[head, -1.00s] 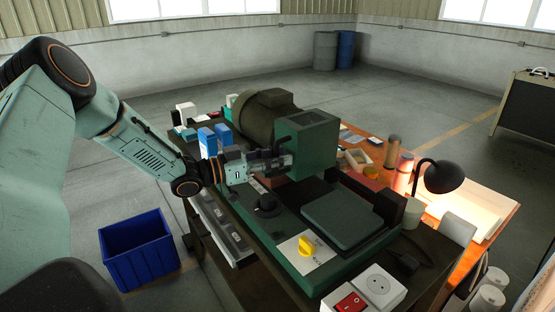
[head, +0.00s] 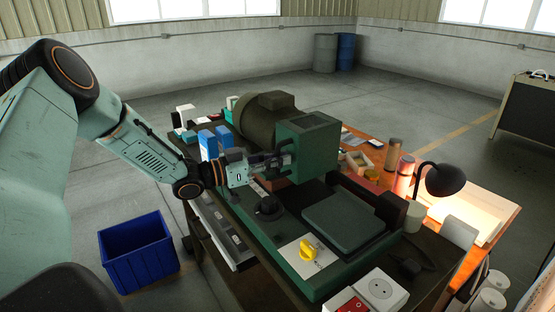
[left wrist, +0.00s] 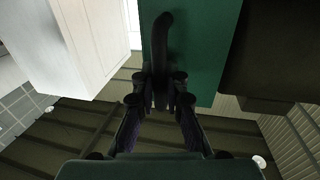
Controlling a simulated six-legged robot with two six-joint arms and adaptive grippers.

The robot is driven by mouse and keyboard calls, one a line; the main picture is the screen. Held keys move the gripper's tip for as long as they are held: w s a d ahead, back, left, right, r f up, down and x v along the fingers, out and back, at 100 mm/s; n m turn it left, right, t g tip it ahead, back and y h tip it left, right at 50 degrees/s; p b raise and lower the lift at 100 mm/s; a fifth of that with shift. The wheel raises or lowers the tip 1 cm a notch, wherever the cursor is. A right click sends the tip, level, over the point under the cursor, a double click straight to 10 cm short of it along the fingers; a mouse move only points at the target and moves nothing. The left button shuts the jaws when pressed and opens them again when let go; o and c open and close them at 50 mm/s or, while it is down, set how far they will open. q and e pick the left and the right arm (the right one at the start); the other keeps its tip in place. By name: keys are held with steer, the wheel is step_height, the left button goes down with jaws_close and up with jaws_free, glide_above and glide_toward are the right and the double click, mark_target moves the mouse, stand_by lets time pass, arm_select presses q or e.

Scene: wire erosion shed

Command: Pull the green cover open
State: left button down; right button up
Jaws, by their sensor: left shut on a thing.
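The green cover (head: 309,147) is a box-shaped hood over the middle of the machine in the head view. It shows as a broad green face (left wrist: 207,50) in the left wrist view. A dark curved handle (left wrist: 160,45) stands out from it. My left gripper (head: 283,161) reaches in from the left, at the cover's left side. In the left wrist view its fingers (left wrist: 160,92) are closed around the lower part of the handle. The exact contact is dark and hard to make out. My right gripper is not in view.
A black lamp (head: 440,180) stands at right. A blue bin (head: 138,250) is on the floor at left.

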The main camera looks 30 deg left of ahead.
arm_select(q)
steer(key=shift+d+f, duration=0.2)
stand_by(0.3)
